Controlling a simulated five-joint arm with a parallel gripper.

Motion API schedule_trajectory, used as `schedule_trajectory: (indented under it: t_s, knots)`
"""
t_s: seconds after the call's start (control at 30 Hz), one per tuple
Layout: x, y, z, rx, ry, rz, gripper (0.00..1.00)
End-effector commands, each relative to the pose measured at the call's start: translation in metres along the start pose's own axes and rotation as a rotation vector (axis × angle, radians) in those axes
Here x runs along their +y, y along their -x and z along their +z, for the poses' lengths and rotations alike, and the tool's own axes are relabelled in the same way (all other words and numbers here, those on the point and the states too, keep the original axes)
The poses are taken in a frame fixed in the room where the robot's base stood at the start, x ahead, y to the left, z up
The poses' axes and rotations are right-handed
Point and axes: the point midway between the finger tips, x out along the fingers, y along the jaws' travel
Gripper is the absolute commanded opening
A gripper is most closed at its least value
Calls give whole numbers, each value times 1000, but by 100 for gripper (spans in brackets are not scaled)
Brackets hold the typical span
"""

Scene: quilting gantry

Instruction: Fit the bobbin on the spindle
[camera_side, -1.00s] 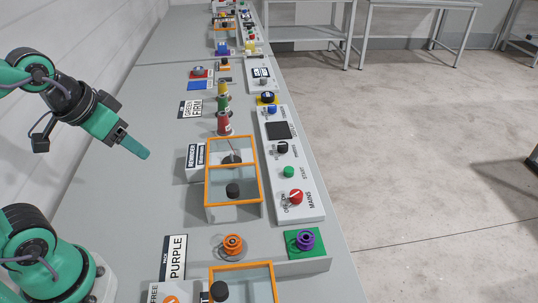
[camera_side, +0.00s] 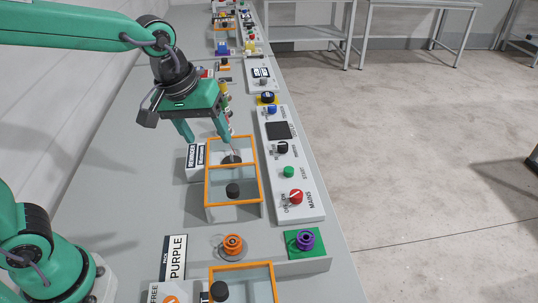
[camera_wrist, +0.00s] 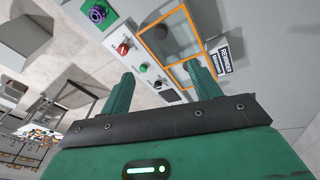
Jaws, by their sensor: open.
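My gripper (camera_side: 208,136) is open and empty, above the table near the box's rear.
Right of the box is a control panel (camera_side: 273,204) with a red mains knob (camera_side: 296,197) and green button (camera_side: 288,172). Thread cones (camera_side: 223,88) stand behind, partly hidden by my gripper. Another orange-framed box (camera_side: 262,265) is in front.

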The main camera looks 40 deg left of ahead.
Motion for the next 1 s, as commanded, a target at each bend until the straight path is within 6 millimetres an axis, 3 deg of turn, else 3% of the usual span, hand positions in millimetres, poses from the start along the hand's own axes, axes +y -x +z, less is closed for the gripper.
schedule_trajectory:
  t_s: [0.47,0.8,1.0]
  knots:
    - [97,-76,4,-113,284,-91,62]
    - [158,-144,34,-151,483,-185,62]
    - [180,-175,53,-154,568,-229,62]
